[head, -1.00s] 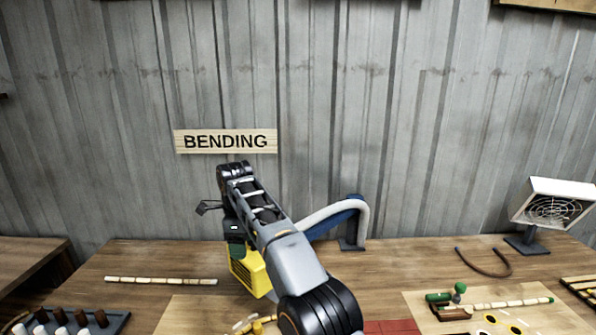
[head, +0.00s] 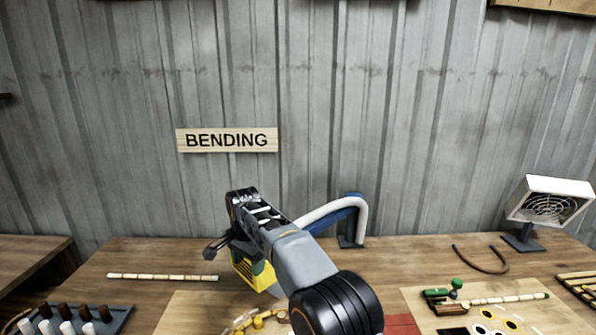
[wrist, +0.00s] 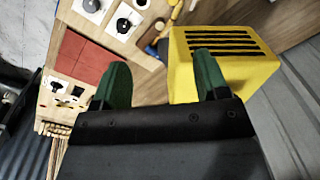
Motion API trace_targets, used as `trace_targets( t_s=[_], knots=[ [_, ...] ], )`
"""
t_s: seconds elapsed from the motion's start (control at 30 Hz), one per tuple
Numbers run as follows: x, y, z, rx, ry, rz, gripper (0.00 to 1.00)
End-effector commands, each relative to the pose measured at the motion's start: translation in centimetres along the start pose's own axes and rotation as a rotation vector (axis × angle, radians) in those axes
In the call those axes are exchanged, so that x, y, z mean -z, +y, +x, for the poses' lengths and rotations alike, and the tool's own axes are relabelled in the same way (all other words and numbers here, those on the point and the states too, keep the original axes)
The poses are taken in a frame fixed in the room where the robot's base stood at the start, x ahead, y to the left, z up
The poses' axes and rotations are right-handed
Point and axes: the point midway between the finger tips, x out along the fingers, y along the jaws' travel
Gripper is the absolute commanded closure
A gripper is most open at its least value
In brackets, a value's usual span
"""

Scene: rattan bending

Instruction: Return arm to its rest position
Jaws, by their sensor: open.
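My gripper (wrist: 160,82) shows in the wrist view with its two green fingers spread apart and nothing between them. In the head view my arm reaches up from the bottom edge over the middle of the bench, and its wrist end is bent down at the left; the fingers are mostly hidden there. A yellow slotted box (wrist: 222,60) stands close by the right finger in the wrist view. In the head view the same yellow box (head: 243,268) is partly hidden behind my arm.
A white-and-blue curved hose (head: 345,210) stands behind my arm. A segmented rattan stick (head: 163,277) lies at left, above a peg rack (head: 85,320). A fan unit (head: 545,207) and a bent dark piece (head: 480,260) are at right. The sign wall (head: 227,140) closes the back.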

Motion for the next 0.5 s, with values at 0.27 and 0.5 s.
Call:
trace_targets(
  t_s=[0.27,0.5],
  knots=[
    [2.0,11.4,0.3,0.050,0.056,-0.512,0.32],
    [0.6,24.6,1.6,0.075,0.156,-0.769,0.32]
  ],
)
